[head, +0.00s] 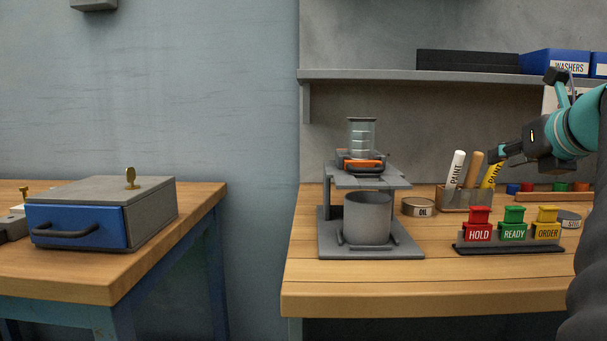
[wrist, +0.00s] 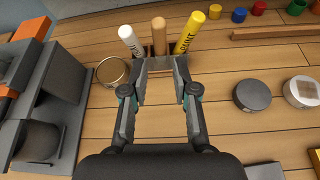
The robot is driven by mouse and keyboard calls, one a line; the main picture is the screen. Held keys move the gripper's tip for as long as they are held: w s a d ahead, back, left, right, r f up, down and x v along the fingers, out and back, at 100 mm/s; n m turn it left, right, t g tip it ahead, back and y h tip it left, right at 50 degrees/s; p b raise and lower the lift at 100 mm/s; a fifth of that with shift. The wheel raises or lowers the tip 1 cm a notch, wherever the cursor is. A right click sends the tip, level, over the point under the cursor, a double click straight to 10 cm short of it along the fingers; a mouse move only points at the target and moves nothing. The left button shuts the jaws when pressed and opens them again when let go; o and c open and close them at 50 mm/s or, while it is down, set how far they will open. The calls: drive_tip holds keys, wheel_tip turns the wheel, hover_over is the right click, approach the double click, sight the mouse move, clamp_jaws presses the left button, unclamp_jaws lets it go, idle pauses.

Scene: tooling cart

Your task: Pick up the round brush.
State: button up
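In the wrist view the wooden handle (wrist: 158,36) is in the middle, beyond the fingertips. My gripper (wrist: 160,76) is open and empty, with its fingers apart in front of the holder (wrist: 159,64). In the head view my gripper (head: 497,153) is close to the yellow marker's top.
An oil tin (head: 418,207) and a grey stand (head: 371,252) with a pot and glass beaker are left of the holder. A rack of HOLD, READY and ORDER blocks (head: 513,233) is in front. Coloured caps and a wooden strip (wrist: 270,33) lie right. A shelf (head: 400,75) runs above.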

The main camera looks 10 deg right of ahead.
sight(477, 168)
drive_tip(key=x, duration=0.9)
drive_tip(key=shift+w+f+b, duration=0.25)
drive_tip(key=shift+w+b, duration=0.1)
clamp_jaws()
